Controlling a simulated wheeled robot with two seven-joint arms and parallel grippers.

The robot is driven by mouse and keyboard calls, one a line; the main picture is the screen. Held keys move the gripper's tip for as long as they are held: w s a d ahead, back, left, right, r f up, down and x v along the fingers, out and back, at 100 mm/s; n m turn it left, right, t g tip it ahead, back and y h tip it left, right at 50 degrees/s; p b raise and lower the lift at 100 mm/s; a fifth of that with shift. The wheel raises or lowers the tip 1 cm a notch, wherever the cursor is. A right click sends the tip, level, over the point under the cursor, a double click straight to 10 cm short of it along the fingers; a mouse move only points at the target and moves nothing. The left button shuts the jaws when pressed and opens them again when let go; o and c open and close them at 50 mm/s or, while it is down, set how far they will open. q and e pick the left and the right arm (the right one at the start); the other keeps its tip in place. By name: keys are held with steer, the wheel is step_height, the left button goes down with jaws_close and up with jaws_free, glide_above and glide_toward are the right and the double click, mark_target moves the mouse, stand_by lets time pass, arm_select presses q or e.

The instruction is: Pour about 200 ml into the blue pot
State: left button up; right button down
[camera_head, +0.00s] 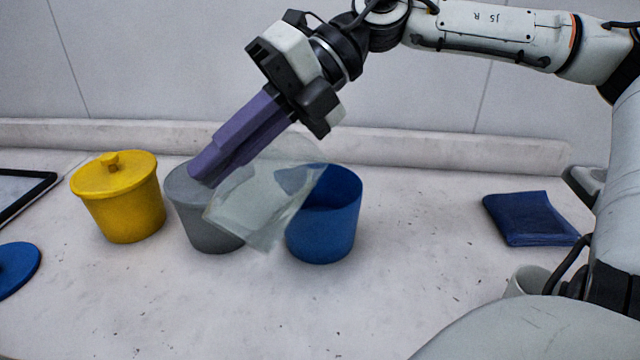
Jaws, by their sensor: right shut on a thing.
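The blue pot (325,225) stands open on the table in the middle of the view, its inside partly visible. My right gripper (215,165), with long purple fingers, reaches down from the upper right. It is shut on a clear see-through jug (255,205), held tilted in the air. The jug overlaps the left rim of the blue pot and the right side of the grey pot (192,215) in the picture. I cannot tell how much liquid is in the jug, and no stream is clearly visible. My left gripper is not in view.
A yellow pot (130,212) with its lid on stands left of the grey pot. A blue lid (16,264) and a dark-edged panel (38,186) lie far left. A folded navy cloth (530,219) and a pale cup (526,282) are right. The front middle is clear.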

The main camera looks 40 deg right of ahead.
mark_target(217, 214)
steer(key=shift+w+d+r+y, duration=0.1)
steer(key=shift+d+r+y, duration=0.25)
steer(key=shift+d+y, duration=0.15)
stand_by(1.2)
steer(key=shift+d+r+y, duration=0.3)
steer(key=shift+d+y, duration=0.05)
steer(key=shift+y, duration=0.05)
stand_by(1.8)
steer(key=shift+a+f+h, duration=0.3)
steer(key=shift+a+h, duration=0.2)
steer(key=shift+h, duration=0.1)
steer(key=shift+a+f+h, duration=0.3)
steer(key=shift+a+h, duration=0.15)
steer(key=shift+h, duration=0.15)
steer(key=f, duration=0.1)
steer(key=b, duration=0.1)
steer(key=a+f+h, duration=0.1)
steer(key=shift+s+f+n+b, duration=0.25)
steer(key=shift+f+n+b, duration=0.05)
steer(key=shift+f, duration=0.05)
steer(key=shift+a+f+h, duration=0.1)
steer(key=shift+f+h, duration=0.05)
steer(key=shift+h, duration=0.15)
steer(key=shift+w, duration=0.1)
steer(key=shift+a, duration=0.2)
steer(key=shift+f+h, duration=0.15)
steer(key=shift+h, duration=0.15)
